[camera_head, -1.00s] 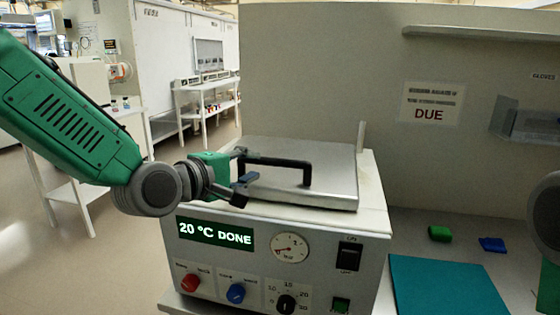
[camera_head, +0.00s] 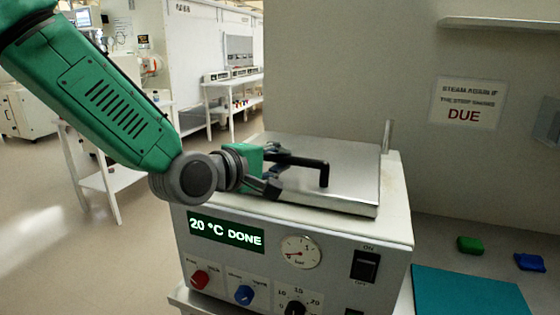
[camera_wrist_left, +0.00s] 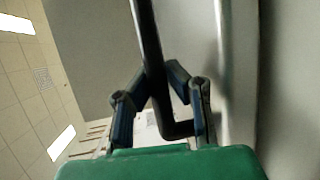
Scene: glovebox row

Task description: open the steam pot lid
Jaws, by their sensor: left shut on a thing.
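The steam pot (camera_head: 330,245) is a pale box with a display reading "20 °C DONE" and a dial near zero. Its flat metal lid (camera_head: 350,178) lies down on top and looks closed. A black bar handle (camera_head: 324,172) stands on the lid. My left gripper (camera_head: 278,170) is shut on the left part of this handle. In the left wrist view, the dark handle (camera_wrist_left: 147,40) runs between the fingers of my left gripper (camera_wrist_left: 163,85). The fingers hide part of the handle. My right gripper is not in view.
A teal mat (camera_head: 470,292), a green block (camera_head: 470,245) and a blue block (camera_head: 529,262) lie right of the pot. A wall with a "DUE" sign (camera_head: 466,104) stands behind. A small upright post (camera_head: 387,136) rises at the pot's back right corner.

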